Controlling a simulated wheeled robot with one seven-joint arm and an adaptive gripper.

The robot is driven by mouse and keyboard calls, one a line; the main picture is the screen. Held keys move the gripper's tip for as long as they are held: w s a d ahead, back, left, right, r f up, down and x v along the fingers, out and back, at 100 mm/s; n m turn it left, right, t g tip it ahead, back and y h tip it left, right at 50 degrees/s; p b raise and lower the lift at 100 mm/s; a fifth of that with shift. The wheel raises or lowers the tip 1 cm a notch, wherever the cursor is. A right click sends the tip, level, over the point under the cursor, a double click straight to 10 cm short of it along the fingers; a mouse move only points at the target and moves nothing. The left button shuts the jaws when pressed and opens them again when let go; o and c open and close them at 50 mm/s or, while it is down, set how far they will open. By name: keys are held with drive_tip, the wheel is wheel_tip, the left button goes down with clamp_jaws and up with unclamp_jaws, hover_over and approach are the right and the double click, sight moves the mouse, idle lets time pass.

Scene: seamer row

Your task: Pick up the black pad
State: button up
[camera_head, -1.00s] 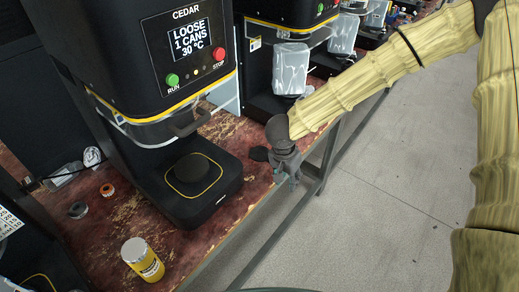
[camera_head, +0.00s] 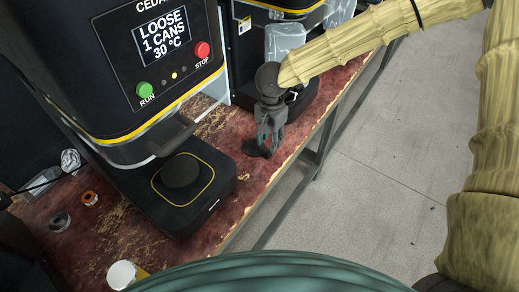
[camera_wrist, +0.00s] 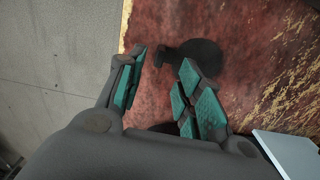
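The black pad (camera_head: 252,148) lies on the worn red bench top, right of the Cedar seamer's base. In the wrist view it shows as a dark round shape with a small tab (camera_wrist: 205,53), just beyond my fingertips. My gripper (camera_head: 265,143) points down above the bench beside the pad and partly covers it in the head view. In the wrist view my gripper (camera_wrist: 163,66) is open, its teal-padded fingers apart, with nothing held between the tips. A dark patch low between the fingers is unclear.
The Cedar seamer (camera_head: 130,60) stands at left, with a round black plate (camera_head: 181,171) on its base. A second machine stands behind my gripper. A lidded yellow can (camera_head: 124,275) is at lower left. The bench's front edge runs close by on the right, above open floor.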

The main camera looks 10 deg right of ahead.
sight(269, 151)
drive_tip(key=shift+s+a+f, duration=0.1)
drive_tip(key=shift+s+f, duration=0.1)
drive_tip(key=shift+f, duration=0.35)
wheel_tip(269, 151, down, 4)
drive_tip(key=shift+f, duration=0.1)
drive_tip(key=shift+c, duration=0.4)
clamp_jaws()
